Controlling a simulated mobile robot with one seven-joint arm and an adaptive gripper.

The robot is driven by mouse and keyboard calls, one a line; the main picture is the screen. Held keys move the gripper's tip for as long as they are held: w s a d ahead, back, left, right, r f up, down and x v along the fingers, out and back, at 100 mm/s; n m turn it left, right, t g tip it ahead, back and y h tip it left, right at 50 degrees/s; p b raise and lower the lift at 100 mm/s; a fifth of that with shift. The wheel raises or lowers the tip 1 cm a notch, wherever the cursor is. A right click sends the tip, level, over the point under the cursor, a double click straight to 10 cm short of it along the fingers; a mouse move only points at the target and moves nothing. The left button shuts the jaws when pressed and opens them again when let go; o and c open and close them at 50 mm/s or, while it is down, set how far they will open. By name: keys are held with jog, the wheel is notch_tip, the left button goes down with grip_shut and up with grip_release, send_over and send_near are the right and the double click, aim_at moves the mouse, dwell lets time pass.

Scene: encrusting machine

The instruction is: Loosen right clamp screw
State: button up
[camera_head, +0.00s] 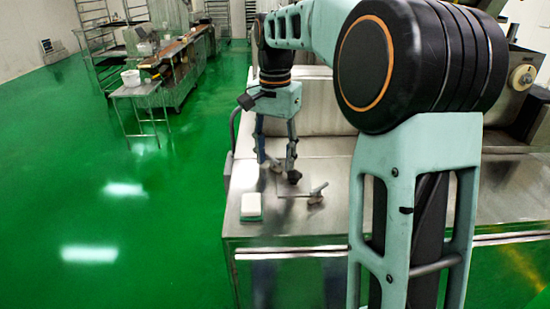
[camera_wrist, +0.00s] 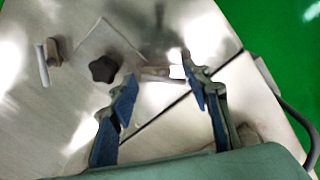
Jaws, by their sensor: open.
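My gripper (camera_head: 277,164) is open above the metal worktop, its two fingers pointing down. In the wrist view my gripper (camera_wrist: 160,78) shows two blue-padded fingers spread apart with nothing held between them. A small metal clamp screw with a bar handle (camera_head: 316,193) stands right of the fingers in the head view; it appears at the left edge area of the wrist view (camera_wrist: 43,64), clear of both fingers. A black star knob (camera_head: 294,177) is close to the right finger; in the wrist view it (camera_wrist: 103,69) sits over a square metal plate (camera_wrist: 122,48). A second small metal piece (camera_wrist: 156,74) lies between the fingertips, partly hidden.
A white and green block (camera_head: 251,207) lies near the worktop's left front corner. The worktop (camera_head: 330,222) ends at a front edge below it. Green floor (camera_head: 150,210) is open to the left. A side table (camera_head: 137,90) and racks stand farther back.

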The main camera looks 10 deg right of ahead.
jog(key=shift+f, duration=0.1)
jog(key=shift+c, duration=0.6)
jog(key=c, duration=0.8)
